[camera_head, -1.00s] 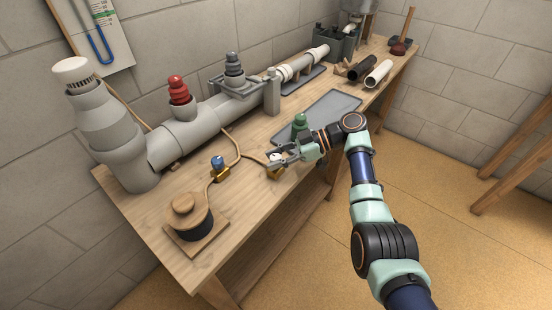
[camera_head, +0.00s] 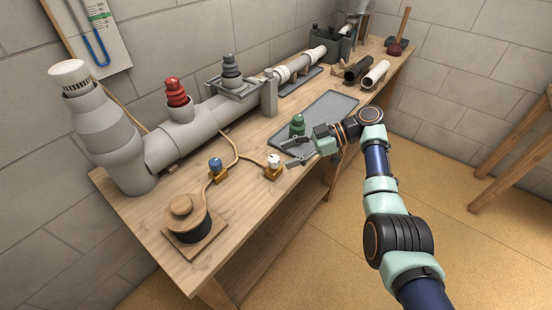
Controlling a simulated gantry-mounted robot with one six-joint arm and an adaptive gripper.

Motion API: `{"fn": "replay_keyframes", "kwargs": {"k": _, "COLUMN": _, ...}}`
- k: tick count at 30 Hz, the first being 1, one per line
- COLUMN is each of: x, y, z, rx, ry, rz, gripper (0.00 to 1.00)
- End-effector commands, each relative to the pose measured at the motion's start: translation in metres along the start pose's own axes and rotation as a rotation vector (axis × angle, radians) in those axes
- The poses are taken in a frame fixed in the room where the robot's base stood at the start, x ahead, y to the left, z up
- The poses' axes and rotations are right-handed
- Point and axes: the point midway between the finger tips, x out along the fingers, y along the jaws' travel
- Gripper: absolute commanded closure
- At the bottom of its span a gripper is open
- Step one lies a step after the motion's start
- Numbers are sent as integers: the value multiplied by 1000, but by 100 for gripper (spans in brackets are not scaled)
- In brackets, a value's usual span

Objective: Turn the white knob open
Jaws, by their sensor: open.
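The white knob (camera_head: 274,160) sits on top of a small brass valve (camera_head: 273,173) on the wooden bench, at the end of a tan hose. My gripper (camera_head: 287,153) is open, with its two fingers pointing left toward the knob. The fingers look empty and slightly to the right of the knob. The knob is in plain view; I cannot tell its turn position from here.
A blue knob (camera_head: 215,164) on another brass valve stands to the left. A green fitting (camera_head: 297,125) and a grey tray (camera_head: 325,118) lie behind my gripper. A grey pipe (camera_head: 195,132) with a red plug (camera_head: 176,92) runs along the wall. The bench front is clear.

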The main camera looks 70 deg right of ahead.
Motion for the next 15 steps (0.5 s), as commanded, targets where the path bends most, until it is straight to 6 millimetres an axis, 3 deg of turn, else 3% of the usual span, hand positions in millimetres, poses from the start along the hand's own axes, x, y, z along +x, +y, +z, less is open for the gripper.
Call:
{"fn": "replay_keyframes", "kwargs": {"k": 3, "x": -31, "y": 1, "z": 0, "rx": 0, "ry": 0, "rz": 3, "gripper": 38}}
{"fn": "replay_keyframes", "kwargs": {"k": 6, "x": -51, "y": 0, "z": 0, "rx": 1, "ry": 0, "rz": 2, "gripper": 38}}
{"fn": "replay_keyframes", "kwargs": {"k": 15, "x": -69, "y": 0, "z": 0, "rx": -1, "ry": 1, "rz": 0, "gripper": 38}}
